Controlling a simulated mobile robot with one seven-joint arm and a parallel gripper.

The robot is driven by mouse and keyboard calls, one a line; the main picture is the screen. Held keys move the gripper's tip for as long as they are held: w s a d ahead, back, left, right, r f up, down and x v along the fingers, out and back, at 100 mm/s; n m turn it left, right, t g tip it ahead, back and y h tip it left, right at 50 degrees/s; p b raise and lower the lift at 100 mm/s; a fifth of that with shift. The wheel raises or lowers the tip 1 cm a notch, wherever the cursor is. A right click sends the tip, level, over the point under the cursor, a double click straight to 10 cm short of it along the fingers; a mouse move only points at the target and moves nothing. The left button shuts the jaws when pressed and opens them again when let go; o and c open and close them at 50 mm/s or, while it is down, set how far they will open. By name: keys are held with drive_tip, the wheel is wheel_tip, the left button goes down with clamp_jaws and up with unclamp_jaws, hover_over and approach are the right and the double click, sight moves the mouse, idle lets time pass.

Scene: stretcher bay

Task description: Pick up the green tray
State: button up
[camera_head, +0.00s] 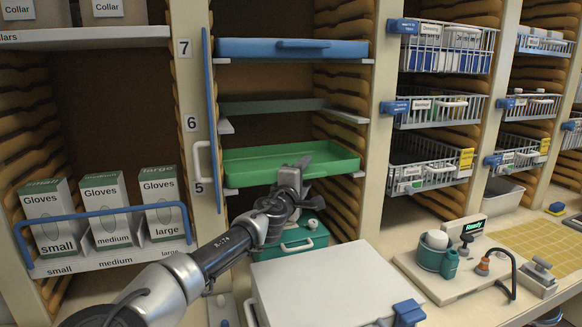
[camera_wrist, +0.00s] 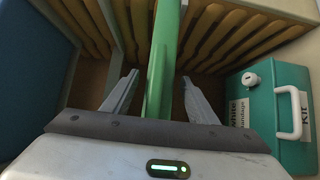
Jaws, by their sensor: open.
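The green tray (camera_head: 250,167) sits on the side ledges of the middle cabinet bay, at the level marked 5, under the blue tray. My gripper (camera_head: 303,163) is at the tray's front edge, right of its middle. In the wrist view the green tray (camera_wrist: 164,55) shows edge-on as a green strip between the two spread fingers of my gripper (camera_wrist: 160,80). One finger is on each side of it, with a visible gap on both sides. The fingers partly cover the tray's right front in the head view.
The blue tray (camera_head: 291,49) is in a slot above. A teal kit box (camera_head: 305,238) with a handle stands just below my gripper; it also shows in the wrist view (camera_wrist: 285,115). A white-lidded box (camera_head: 330,285) is in front. Glove boxes stand left, wire baskets right.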

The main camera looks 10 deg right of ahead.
drive_tip(key=shift+x, duration=0.75)
drive_tip(key=c, duration=1.2)
drive_tip(key=shift+r, duration=0.15)
clamp_jaws()
